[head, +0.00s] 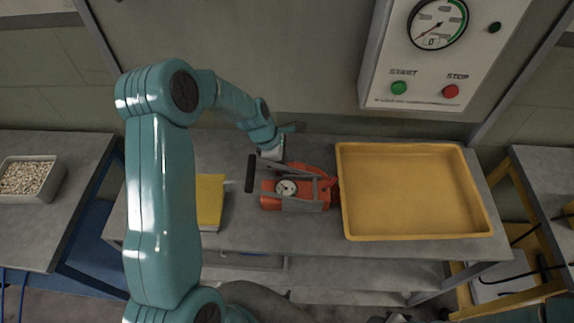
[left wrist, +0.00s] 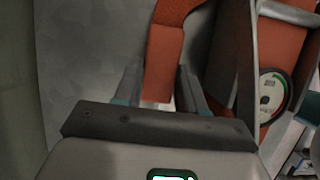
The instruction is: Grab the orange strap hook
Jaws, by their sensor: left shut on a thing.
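The orange strap hook (left wrist: 163,58) is a flat orange band that curves away at the top of the left wrist view. My left gripper (left wrist: 160,82) is shut on it, with one finger on each side of the band. In the head view, my left gripper (head: 273,153) is at the back edge of an orange device (head: 268,202) with a grey frame, a dark handle and a round white dial. The dial (left wrist: 270,92) also shows at the right of the left wrist view. My right gripper is not in view.
A yellow tray (head: 415,233) stands right of the device, close to it. A yellow book-like object (head: 209,200) lies to its left on the grey bench (head: 240,235). A wall panel (head: 430,85) with a gauge and green and red buttons hangs behind. A bin of pellets (head: 45,192) is at the far left.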

